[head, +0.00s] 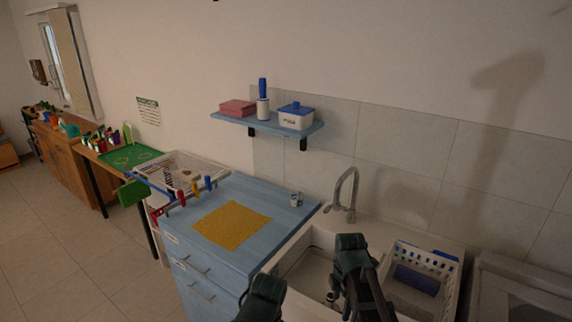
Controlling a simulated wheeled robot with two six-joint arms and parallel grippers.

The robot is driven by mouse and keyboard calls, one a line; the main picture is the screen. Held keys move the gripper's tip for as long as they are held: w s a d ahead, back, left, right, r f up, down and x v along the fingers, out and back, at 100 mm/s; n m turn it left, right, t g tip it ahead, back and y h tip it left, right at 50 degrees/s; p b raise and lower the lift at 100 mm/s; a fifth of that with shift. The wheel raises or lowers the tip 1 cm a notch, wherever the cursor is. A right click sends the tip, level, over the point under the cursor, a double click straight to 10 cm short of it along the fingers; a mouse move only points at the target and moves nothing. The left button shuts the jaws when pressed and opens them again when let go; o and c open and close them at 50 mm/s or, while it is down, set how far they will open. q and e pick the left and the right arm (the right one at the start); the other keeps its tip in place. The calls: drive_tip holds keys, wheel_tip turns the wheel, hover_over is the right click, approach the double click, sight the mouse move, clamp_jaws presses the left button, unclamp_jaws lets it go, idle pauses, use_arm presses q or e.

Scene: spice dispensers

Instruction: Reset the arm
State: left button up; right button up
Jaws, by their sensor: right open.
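My right arm (352,262) rises from the bottom edge in front of the sink. My right gripper (338,298) is low over the sink, partly hidden by my own arm links; it is open, and I see nothing held in it. A dark part of my left arm shows at the bottom, left of the sink, in front of the blue cabinet. My left gripper is not in the picture.
The blue cabinet (262,196) carries a yellow cloth (231,225) and a small container (296,199). The sink (303,272) has a curved faucet (346,192). A white basket (436,263) stands at the right. A wall shelf (267,124) holds a white-and-blue box (296,117).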

drive_tip(key=s+a+f+m+b, duration=0.4)
drive_tip(key=s+a+m, duration=0.1)
drive_tip(key=s+m, duration=0.2)
drive_tip(key=s+a+f+m+h+b, duration=0.1)
drive_tip(key=s+a+f+m+b, duration=0.3)
drive_tip(key=m, duration=0.5)
drive_tip(key=s+f+b, duration=0.1)
drive_tip(key=s, duration=0.1)
drive_tip(key=shift+s+a+m, duration=0.3)
drive_tip(key=shift+s+a, duration=0.1)
